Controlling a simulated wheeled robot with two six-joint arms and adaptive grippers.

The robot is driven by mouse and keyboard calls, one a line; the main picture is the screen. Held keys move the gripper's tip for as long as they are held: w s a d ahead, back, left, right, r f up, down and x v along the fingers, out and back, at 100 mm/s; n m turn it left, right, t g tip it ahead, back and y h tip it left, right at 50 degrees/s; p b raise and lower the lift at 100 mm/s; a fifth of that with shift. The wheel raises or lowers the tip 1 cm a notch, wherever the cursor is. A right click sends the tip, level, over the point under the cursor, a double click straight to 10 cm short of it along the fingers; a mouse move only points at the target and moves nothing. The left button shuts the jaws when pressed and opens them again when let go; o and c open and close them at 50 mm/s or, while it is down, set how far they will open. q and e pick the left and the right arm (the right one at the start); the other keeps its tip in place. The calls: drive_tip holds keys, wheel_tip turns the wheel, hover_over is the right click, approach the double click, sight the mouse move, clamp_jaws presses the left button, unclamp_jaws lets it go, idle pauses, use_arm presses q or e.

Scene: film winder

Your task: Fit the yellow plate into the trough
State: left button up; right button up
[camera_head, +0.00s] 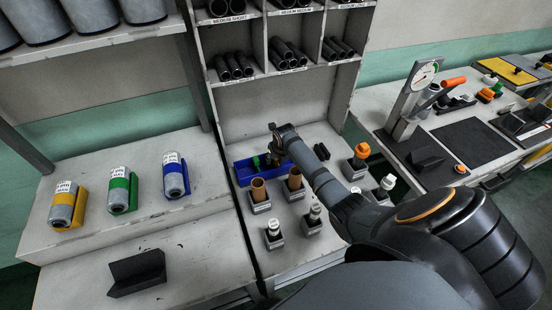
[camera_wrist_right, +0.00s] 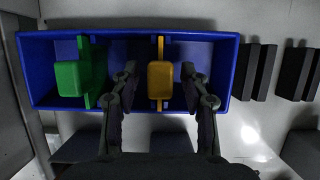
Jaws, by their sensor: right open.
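The yellow plate (camera_wrist_right: 160,75) stands in the blue bin, its block-shaped grip facing the right wrist camera. My right gripper (camera_wrist_right: 159,88) is open, one finger on each side of the yellow plate, with visible gaps. In the head view my right gripper (camera_head: 276,158) is over the blue bin (camera_head: 243,173) and the yellow plate cannot be made out. A green plate (camera_wrist_right: 72,77) is in the bin's left part. Black V-shaped pieces that may be the trough stand on the left table (camera_head: 137,272) and right table (camera_head: 425,158); I cannot tell which. My left gripper is not in view.
Brown tubes (camera_head: 259,189) and white-topped pieces (camera_head: 273,232) stand in holders in front of the bin. Black slotted pieces (camera_wrist_right: 260,72) lie right of it. A shelf of black tubes (camera_head: 285,55) rises behind. Colored canisters (camera_head: 123,190) lie at left.

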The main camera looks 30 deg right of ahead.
drive_tip(key=shift+r, duration=0.1)
drive_tip(key=v, duration=1.1)
drive_tip(key=shift+s+r, duration=0.3)
drive_tip(key=shift+r, duration=0.05)
